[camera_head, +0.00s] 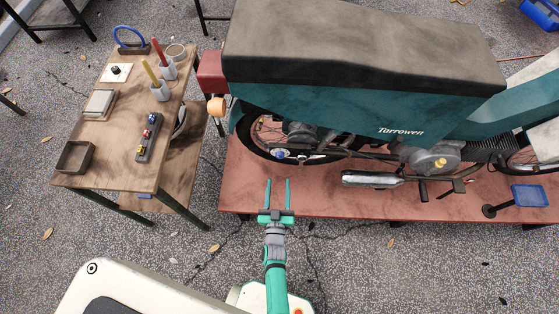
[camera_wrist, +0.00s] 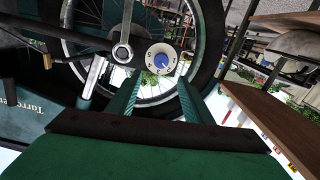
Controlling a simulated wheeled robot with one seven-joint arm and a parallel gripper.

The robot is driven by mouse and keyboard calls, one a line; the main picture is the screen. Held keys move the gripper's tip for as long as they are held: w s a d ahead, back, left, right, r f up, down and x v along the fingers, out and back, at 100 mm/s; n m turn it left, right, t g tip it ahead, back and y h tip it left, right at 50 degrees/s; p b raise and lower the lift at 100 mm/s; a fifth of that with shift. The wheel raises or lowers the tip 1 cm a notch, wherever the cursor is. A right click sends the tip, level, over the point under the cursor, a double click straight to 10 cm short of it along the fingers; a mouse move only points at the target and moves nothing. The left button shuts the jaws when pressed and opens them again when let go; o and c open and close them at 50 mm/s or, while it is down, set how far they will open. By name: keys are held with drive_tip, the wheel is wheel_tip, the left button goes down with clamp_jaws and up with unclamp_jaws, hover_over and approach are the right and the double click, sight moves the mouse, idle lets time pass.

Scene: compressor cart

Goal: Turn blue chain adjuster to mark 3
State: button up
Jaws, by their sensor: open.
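The blue chain adjuster (camera_head: 281,154) is a small blue knob on a pale round plate at the rear wheel hub of the teal motorbike. In the wrist view my gripper's fingers (camera_wrist: 158,92) stand apart, below and to either side of the disc, not touching the knob.
The teal motorbike (camera_head: 400,118) stands on a red platform (camera_head: 330,200). A chrome exhaust (camera_head: 368,179) lies right of the adjuster. A wooden bench (camera_head: 100,160) with tools stands at left. A blue panel on a stand (camera_head: 529,195) is at right.

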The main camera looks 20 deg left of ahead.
sight(280, 157)
drive_tip(key=x, duration=0.9)
drive_tip(key=shift+w+a+f, duration=0.1)
drive_tip(key=shift+w, duration=0.15)
drive_tip(key=shift+w+a, duration=0.2)
drive_tip(key=shift+w, duration=0.5)
drive_tip(key=shift+a, duration=0.15)
drive_tip(key=c, duration=1.1)
